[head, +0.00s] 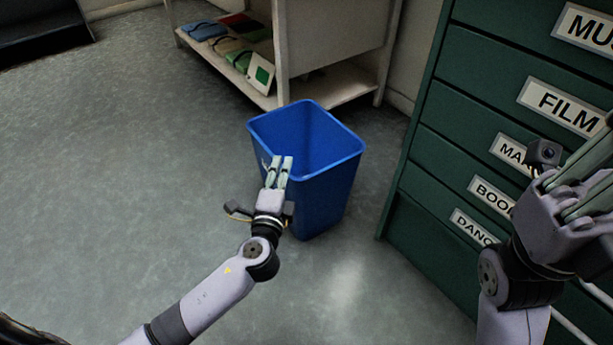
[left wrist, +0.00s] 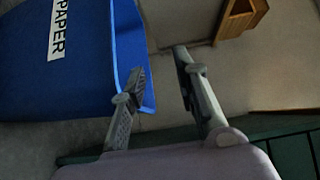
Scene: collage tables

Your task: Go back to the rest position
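My left gripper (head: 279,165) is in front of the near left side of the blue bin (head: 335,195) in the head view. In the left wrist view my left gripper (left wrist: 160,62) has its fingers apart, with nothing between them. The blue bin (left wrist: 65,90) fills the left of that view and bears a PAPER label (left wrist: 60,28); the left finger overlaps its edge. My right gripper (head: 592,185) is at the right edge of the head view, in front of the green cabinet (head: 430,190). Its fingertips are cut off or unclear, and no held thing shows.
The green cabinet has labelled drawers, including FILM (head: 565,105). A pale shelf unit (head: 330,85) behind the bin holds books (head: 235,40) and a card with a green square (head: 261,75). The grey floor (head: 130,150) on the left is clear. A wooden box (left wrist: 240,15) shows in the left wrist view.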

